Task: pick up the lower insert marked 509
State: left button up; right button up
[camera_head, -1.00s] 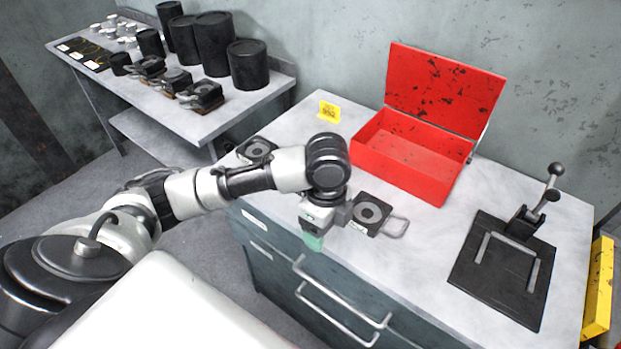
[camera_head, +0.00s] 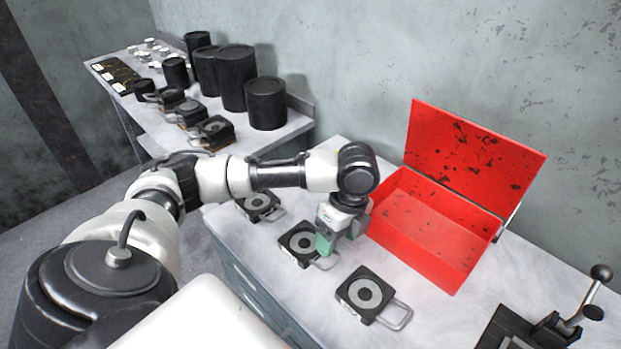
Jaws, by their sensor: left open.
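Three dark square inserts with round grey rings and wire handles lie in a row on the cabinet top: a back insert (camera_head: 258,206), a middle insert (camera_head: 301,243) and a front insert (camera_head: 366,294). Small pale labels show on the middle and front ones, but I cannot read a number, so I cannot tell which is 509. My left gripper (camera_head: 326,246), with green fingertips, points down at the right side of the middle insert, near its handle. It is open; its fingers hide part of the handle, and I cannot tell whether they touch it. My right gripper is out of view.
An open, empty red box (camera_head: 432,238) stands just right of my left gripper. A black lever device (camera_head: 535,330) is at the lower right. A side table (camera_head: 275,137) at the back left holds black cylinders and more handled blocks. The bare cabinet top lies around the front insert.

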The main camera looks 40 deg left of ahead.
aim_at(312, 248)
pick_arm(q)
jog(key=shift+s+a+f, duration=0.1)
jog(key=shift+s+f, duration=0.1)
jog(key=shift+f, duration=0.25)
jog(key=shift+s+f, duration=0.2)
jog(key=shift+f, duration=0.55)
jog(key=f, duration=0.4)
jog(key=shift+s+a+f+p, duration=0.2)
jog(key=shift+a+p, duration=0.15)
jog(key=shift+f, duration=0.25)
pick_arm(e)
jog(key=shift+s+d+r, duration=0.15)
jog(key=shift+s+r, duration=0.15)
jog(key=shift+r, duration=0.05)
pick_arm(q)
jog(key=shift+c, duration=0.5)
grip_shut()
jog(key=shift+w+r, duration=0.1)
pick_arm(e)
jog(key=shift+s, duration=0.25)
